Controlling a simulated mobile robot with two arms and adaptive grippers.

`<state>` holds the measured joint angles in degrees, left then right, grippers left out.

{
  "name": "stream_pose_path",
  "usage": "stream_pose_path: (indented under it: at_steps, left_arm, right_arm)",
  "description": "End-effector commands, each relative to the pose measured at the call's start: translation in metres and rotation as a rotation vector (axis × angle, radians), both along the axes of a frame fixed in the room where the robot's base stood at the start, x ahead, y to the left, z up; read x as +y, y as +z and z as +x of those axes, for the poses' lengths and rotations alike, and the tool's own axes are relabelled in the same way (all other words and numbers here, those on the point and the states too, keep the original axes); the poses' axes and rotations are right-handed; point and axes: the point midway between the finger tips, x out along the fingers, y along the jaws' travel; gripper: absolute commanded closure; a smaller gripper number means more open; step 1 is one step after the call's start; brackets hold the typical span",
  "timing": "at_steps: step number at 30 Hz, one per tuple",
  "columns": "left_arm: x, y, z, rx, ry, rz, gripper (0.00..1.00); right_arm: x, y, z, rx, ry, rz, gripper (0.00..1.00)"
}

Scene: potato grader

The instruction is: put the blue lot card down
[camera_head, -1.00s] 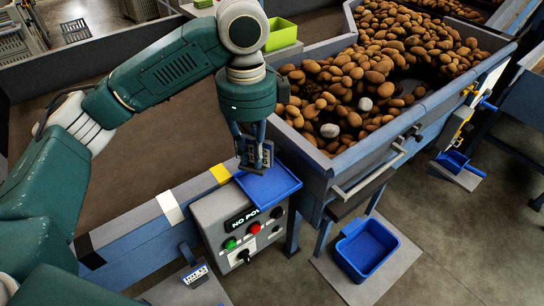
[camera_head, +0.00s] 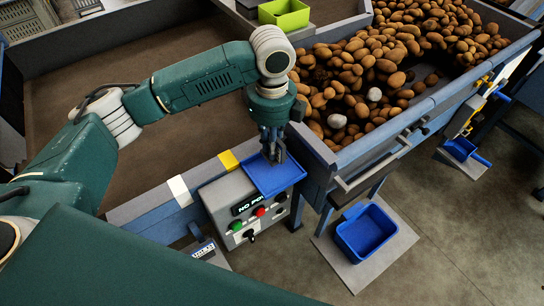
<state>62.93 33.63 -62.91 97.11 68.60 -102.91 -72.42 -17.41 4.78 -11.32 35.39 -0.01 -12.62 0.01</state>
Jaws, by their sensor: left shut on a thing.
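My left gripper (camera_head: 274,157) points down over the small blue tray (camera_head: 284,180) on top of the grey control box. It is shut on the blue lot card, which is mostly hidden by the fingers and hard to make out. The fingertips are at or just above the tray's bare floor; I cannot tell whether the card touches it. My right gripper is not in view.
The control box (camera_head: 246,211) has several knobs and a display. A blue bin (camera_head: 366,232) stands on the floor to the right. Potatoes (camera_head: 372,70) fill the hopper behind. A green bin (camera_head: 285,14) is at the back.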

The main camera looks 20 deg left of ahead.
Motion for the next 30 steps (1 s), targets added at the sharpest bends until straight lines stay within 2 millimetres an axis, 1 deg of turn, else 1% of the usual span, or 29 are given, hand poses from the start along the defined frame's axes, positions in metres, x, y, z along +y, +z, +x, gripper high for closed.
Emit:
stream_pose_path:
  at_steps: [1,3,8,15,18,28,29,30]
  left_arm:
    - [0.0,-0.007,-0.001,0.003,0.001,0.001,1.0]
    - [0.0,-0.016,0.0,0.002,0.001,0.001,1.0]
    - [0.0,-0.029,0.0,0.001,0.002,0.0,1.0]
    - [0.0,-0.062,-0.001,0.002,0.001,0.001,1.0]
    - [0.0,-0.067,0.0,-0.001,0.001,-0.001,1.0]
    - [0.0,-0.07,0.0,-0.001,0.001,-0.001,1.0]
    - [0.0,-0.07,0.0,-0.001,0.001,-0.001,0.81]
    - [0.0,-0.07,0.0,-0.001,0.001,0.0,0.73]
  right_arm:
    - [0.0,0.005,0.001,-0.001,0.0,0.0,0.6]
    - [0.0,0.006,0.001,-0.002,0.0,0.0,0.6]
    - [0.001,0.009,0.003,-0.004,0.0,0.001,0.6]
    - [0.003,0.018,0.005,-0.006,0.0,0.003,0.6]
    - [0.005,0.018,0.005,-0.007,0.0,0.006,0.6]
    - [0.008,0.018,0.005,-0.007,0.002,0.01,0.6]
    - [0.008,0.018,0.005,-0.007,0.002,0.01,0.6]
    - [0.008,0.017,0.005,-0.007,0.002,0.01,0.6]
